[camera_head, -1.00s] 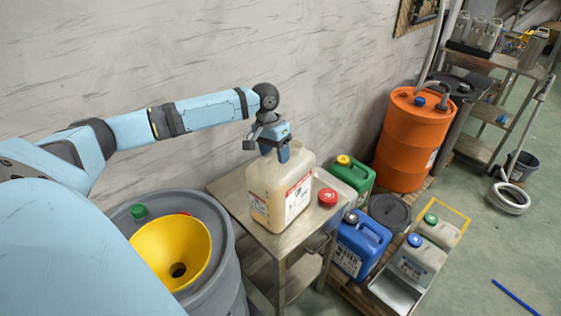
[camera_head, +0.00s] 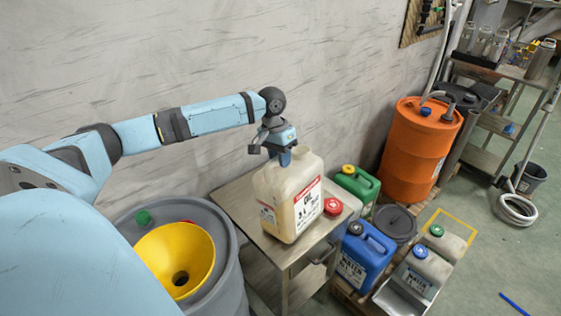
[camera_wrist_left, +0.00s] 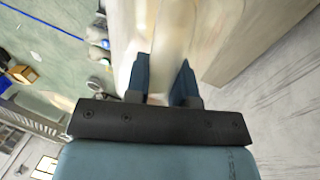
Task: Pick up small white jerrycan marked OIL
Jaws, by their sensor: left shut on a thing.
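The white jerrycan marked OIL (camera_head: 285,203) is translucent, with amber liquid inside and a red-and-white label. It is upright at the small metal table (camera_head: 236,200); I cannot tell whether its base touches the top. My left gripper (camera_head: 284,158) comes down from above and is shut on the jerrycan's top handle. In the left wrist view the two dark blue fingers (camera_wrist_left: 163,78) close around the pale handle (camera_wrist_left: 172,45). The handle is partly hidden by the gripper in the head view. My right gripper is not in view.
A grey drum (camera_head: 225,265) with a yellow funnel (camera_head: 172,255) stands left of the table. A red cap (camera_head: 333,207), a green can (camera_head: 357,183), a blue can (camera_head: 365,255) and pale cans stand to the right. An orange drum (camera_head: 418,150) stands behind them, near the wall.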

